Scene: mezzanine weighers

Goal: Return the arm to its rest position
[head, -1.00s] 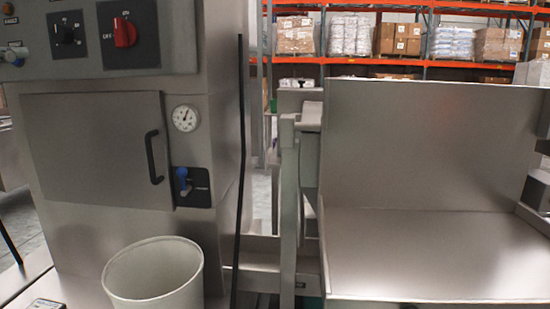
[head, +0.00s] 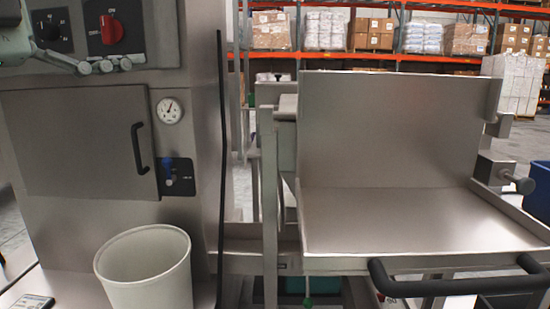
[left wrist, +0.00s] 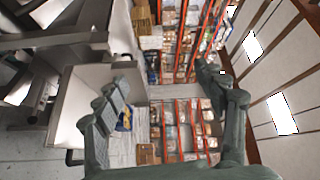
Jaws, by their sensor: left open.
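My left gripper (head: 110,63) shows at the upper left of the head view, raised in front of the control panel (head: 145,35), and seems clear of it. In the left wrist view the same gripper (left wrist: 163,76) has its two grey-green fingers spread wide apart. Nothing is between them; the warehouse shelves show through the gap. My right gripper is in neither view.
A steel cabinet with a closed door (head: 75,142) stands at left, with a pale bucket (head: 147,270) before it. A steel tray (head: 390,222) with a black handle (head: 450,285) is at right. A blue bin (head: 538,192) stands at the right edge.

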